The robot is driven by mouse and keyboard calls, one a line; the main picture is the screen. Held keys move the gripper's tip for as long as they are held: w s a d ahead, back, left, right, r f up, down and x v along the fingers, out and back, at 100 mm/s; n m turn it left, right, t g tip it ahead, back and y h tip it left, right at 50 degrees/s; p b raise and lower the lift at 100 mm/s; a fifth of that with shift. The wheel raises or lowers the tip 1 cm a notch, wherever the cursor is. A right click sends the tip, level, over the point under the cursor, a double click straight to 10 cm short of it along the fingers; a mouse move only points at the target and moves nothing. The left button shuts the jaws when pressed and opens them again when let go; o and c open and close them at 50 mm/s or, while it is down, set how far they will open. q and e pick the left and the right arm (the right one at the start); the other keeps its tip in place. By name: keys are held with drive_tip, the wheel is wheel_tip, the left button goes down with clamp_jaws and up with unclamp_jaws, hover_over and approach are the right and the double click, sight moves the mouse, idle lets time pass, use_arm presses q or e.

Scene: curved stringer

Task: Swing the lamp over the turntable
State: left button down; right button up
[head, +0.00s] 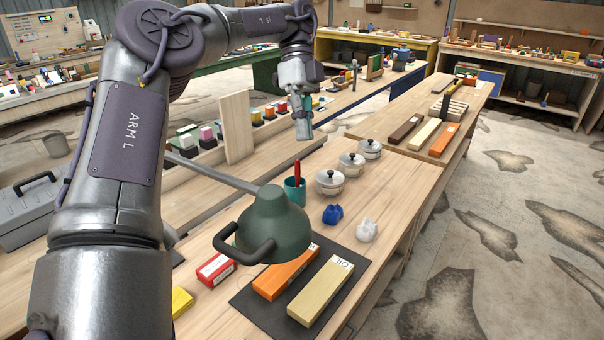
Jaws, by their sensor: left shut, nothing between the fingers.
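The lamp has a dark green shade (272,222) with a thick black handle on its front. A grey arm (205,171) reaches it from the left. The shade hangs over the workbench, in front of the dark mat in the picture. My left gripper (303,130) points down beyond the lamp, above the bench. It is shut and empty, apart from the lamp handle. I cannot make out a turntable in this view. My left arm covers much of the left side. My right gripper is not in view.
On the bench, a dark mat (243,300) carries an orange block (287,275) and a tan block (320,290). A teal cup (295,191), lidded pots (330,182) and blue and white lumps stand nearby. An upright board (237,127) is farther back. Floor at right is clear.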

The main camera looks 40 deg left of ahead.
use_arm(q)
drive_tip(key=s+d+f+p, duration=0.3)
drive_tip(key=s+d+f, duration=0.2)
drive_tip(key=f, duration=0.4)
drive_tip(key=shift+s+f, duration=0.4)
drive_tip(key=shift+s, duration=0.5)
drive_tip(key=shift+d, duration=0.1)
